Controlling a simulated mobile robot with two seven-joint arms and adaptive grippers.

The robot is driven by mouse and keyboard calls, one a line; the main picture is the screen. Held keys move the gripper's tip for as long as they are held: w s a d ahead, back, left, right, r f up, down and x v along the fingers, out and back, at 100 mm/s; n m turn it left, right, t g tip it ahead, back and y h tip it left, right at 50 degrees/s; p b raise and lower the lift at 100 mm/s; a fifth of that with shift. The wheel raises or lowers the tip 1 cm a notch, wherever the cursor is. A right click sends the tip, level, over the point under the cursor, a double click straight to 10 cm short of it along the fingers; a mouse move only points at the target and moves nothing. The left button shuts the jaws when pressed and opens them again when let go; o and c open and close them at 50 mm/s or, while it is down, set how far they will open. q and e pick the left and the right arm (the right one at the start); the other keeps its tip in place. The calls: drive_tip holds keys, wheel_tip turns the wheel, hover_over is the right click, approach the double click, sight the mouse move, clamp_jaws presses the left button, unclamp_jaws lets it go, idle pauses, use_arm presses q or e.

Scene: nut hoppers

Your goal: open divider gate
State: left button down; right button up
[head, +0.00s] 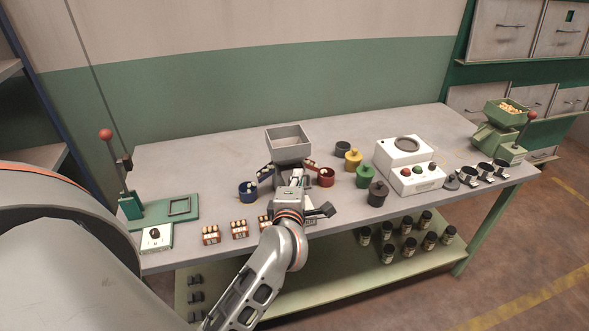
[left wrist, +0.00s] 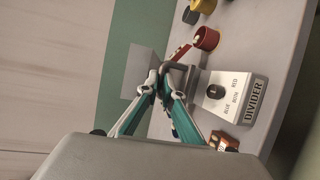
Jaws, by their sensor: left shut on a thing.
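The divider hopper (head: 289,143) stands at the middle of the table with an open grey bin on top. Spouts slope down to a blue cup (head: 248,191) on its left and a red cup (head: 326,177) on its right. My left gripper (head: 290,179) is at the hopper's front. In the left wrist view its fingertips (left wrist: 162,78) close on a small dark part, seemingly the divider gate's handle, mostly hidden between the fingers. The white divider box (left wrist: 229,95) beside it has a black knob (left wrist: 215,91) and the labels BLUE, BOTH and RED. My right gripper is not in view.
Small nut boxes (head: 240,229) line the front edge. A green lever stand (head: 131,205) is at left. Yellow, green and dark pots (head: 364,176), a white button machine (head: 407,165) and a green hopper (head: 503,122) stand to the right. Black jars (head: 409,248) sit on the shelf below.

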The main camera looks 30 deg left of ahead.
use_arm(q)
drive_tip(key=c, duration=2.5)
unclamp_jaws()
drive_tip(key=shift+s, duration=0.1)
drive_tip(key=v, duration=1.1)
drive_tip(key=shift+s+d, duration=0.25)
drive_tip(key=shift+s, duration=0.1)
drive_tip(key=shift+r, duration=0.1)
